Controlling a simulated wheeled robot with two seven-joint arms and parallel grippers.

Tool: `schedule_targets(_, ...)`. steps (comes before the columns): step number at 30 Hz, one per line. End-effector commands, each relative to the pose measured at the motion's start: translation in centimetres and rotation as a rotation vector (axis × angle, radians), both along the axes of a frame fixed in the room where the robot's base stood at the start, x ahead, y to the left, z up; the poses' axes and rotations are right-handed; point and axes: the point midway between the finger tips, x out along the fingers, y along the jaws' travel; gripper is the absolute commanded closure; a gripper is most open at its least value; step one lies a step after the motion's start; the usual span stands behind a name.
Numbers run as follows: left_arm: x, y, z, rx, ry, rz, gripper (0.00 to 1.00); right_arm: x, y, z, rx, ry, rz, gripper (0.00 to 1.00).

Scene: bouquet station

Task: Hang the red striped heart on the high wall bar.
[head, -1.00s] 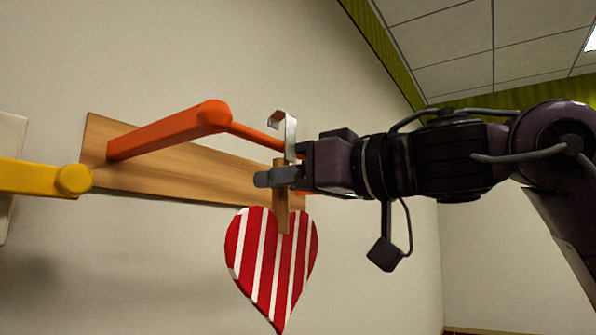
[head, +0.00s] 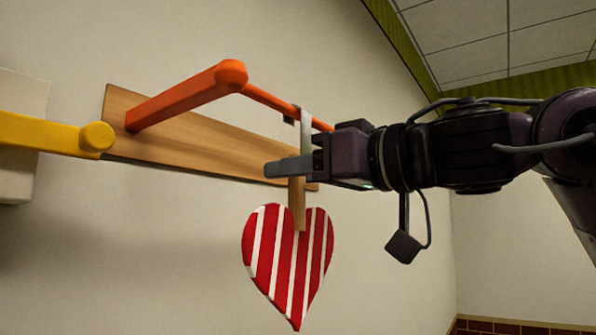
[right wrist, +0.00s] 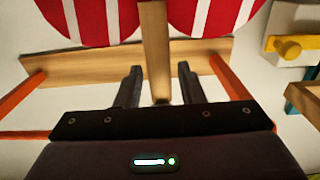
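The red and white striped heart (head: 287,258) hangs upright below a wooden stem (head: 298,207) with a silver metal hook (head: 305,135) at its top. The hook's top is at the thin orange bar (head: 262,96), with its tip showing behind it; whether it bears on the bar I cannot tell. My right gripper (head: 290,167) is around the stem under the bar. In the right wrist view its fingers (right wrist: 160,82) are apart, with gaps beside the stem. The heart shows at the top there (right wrist: 85,18). My left gripper is in neither view.
A wooden board (head: 195,150) on the wall carries a thick orange arm (head: 185,95) that holds the thin bar. A yellow peg (head: 55,135) juts out at the left, near a pale panel (head: 22,100). The wall below is clear.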

Motion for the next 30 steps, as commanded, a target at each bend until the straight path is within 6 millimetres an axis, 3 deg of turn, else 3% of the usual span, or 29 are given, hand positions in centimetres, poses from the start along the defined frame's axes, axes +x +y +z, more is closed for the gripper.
schedule_targets(11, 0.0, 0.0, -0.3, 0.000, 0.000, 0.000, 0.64, -0.2, -0.2, -0.1, 0.000, 0.000, -0.001, 0.56)
schedule_targets(21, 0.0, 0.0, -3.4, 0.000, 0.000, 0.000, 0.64, -3.2, -4.5, -0.4, 0.002, -0.003, -0.002, 0.56)
schedule_targets(30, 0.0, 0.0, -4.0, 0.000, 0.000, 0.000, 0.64, -4.6, -6.4, -0.1, 0.000, 0.000, 0.000, 0.56)
